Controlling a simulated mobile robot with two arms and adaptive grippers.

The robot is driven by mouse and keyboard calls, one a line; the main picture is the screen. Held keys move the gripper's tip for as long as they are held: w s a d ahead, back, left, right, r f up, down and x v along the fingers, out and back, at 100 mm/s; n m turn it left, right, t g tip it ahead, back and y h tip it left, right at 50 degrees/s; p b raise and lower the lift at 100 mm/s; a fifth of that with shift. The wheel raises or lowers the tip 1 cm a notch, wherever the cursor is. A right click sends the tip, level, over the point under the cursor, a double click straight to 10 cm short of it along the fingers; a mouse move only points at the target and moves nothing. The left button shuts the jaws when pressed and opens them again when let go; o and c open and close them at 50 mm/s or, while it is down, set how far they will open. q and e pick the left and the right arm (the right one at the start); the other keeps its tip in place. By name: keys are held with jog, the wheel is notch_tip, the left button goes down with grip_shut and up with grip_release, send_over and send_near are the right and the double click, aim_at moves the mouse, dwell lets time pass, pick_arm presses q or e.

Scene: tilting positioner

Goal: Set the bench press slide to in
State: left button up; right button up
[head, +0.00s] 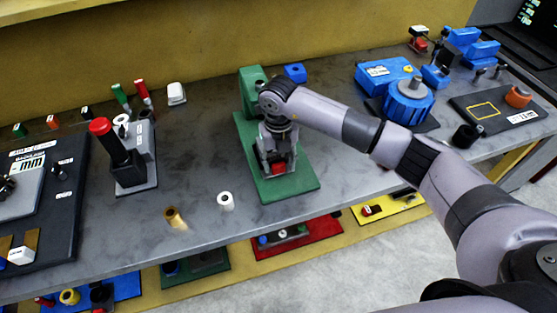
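The bench press appears to be the green machine (250,97), with an upright column at the back and a long flat green base toward the front of the bench. My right arm reaches in from the right, and my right gripper (277,166) points down over the green base. A small red part (279,169) shows at the fingertips, low over the base; it may belong to the slide. I cannot tell whether the fingers touch or grip it. The gripper and wrist hide the middle of the press and most of the slide. My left gripper is not in view.
On the grey bench (200,150), a black lever with a red knob (101,126) stands left. A white ring (225,201) and a brass cylinder (175,218) lie near the front edge. A blue rotary unit (409,103) stands right. Bare bench lies left of the press.

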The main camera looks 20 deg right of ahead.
jog(key=shift+o, duration=0.6)
jog(key=shift+w, duration=0.15)
jog(key=shift+f, duration=0.1)
jog(key=shift+r, duration=0.2)
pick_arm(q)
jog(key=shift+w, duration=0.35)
pick_arm(e)
notch_tip(320, 180, up, 12)
jog(key=shift+f, duration=0.15)
